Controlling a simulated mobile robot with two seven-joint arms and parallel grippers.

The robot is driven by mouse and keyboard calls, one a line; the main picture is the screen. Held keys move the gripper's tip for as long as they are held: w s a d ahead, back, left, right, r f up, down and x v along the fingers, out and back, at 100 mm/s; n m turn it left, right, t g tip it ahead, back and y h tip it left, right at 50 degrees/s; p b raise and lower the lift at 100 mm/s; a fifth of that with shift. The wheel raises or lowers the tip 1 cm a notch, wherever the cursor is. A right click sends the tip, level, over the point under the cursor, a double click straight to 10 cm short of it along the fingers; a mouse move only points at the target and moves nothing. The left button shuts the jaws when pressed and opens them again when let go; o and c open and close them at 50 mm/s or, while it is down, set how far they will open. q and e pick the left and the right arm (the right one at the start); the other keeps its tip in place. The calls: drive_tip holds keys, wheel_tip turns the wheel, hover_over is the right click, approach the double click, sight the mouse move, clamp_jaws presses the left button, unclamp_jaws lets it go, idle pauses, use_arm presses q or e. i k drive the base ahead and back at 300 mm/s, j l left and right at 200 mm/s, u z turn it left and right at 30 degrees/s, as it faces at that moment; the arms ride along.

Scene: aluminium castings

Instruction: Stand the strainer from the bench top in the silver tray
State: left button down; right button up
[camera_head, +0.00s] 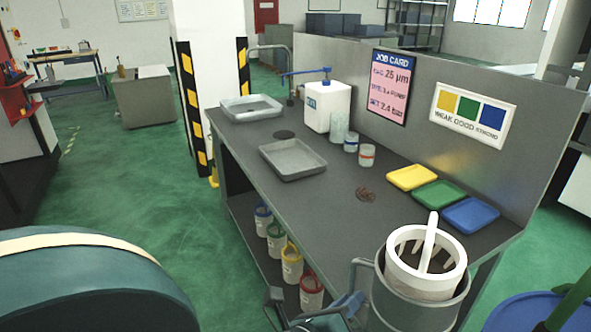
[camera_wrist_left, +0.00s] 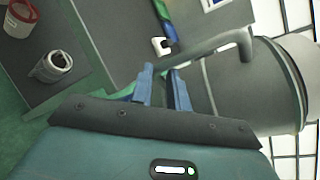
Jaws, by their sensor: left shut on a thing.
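A grey handled vessel (camera_head: 415,312) with a thick white ring (camera_head: 400,268) and white upright bar in its mouth is at the lower right of the head view, in front of the bench. I take it to be the strainer, but cannot tell whether the white part is separate. My left gripper (camera_head: 345,303) is shut on its bent handle; in the left wrist view the blue fingers (camera_wrist_left: 165,85) close around the handle (camera_wrist_left: 215,47) beside the grey wall (camera_wrist_left: 262,85). The silver tray (camera_head: 293,172) lies empty on the bench middle. My right gripper is not in view.
The bench (camera_head: 315,200) carries yellow (camera_head: 411,177), green (camera_head: 438,194) and blue (camera_head: 470,214) trays, a brown coil (camera_head: 365,193), small pots (camera_head: 366,156), a white container (camera_head: 327,106) and a back basin (camera_head: 252,107). Several paint pots (camera_head: 291,265) stand below. A panel (camera_head: 430,85) rises behind.

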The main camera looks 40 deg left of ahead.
sight(287, 166)
drive_tip(key=k+j+z, duration=0.1)
drive_tip(key=j, duration=0.3)
drive_tip(key=k+j+z, duration=0.15)
drive_tip(key=j, duration=0.3)
drive_tip(key=k+j+z, duration=0.1)
drive_tip(key=j, duration=0.3)
drive_tip(key=k+j+z, duration=0.1)
drive_tip(key=k+j, duration=0.15)
drive_tip(key=k+j+z, duration=0.1)
drive_tip(key=j, duration=0.4)
drive_tip(key=i+j, duration=0.2)
drive_tip(key=j, duration=0.15)
drive_tip(key=i+j, duration=0.15)
drive_tip(key=j, duration=0.25)
drive_tip(key=i+j, duration=0.2)
drive_tip(key=j, duration=0.15)
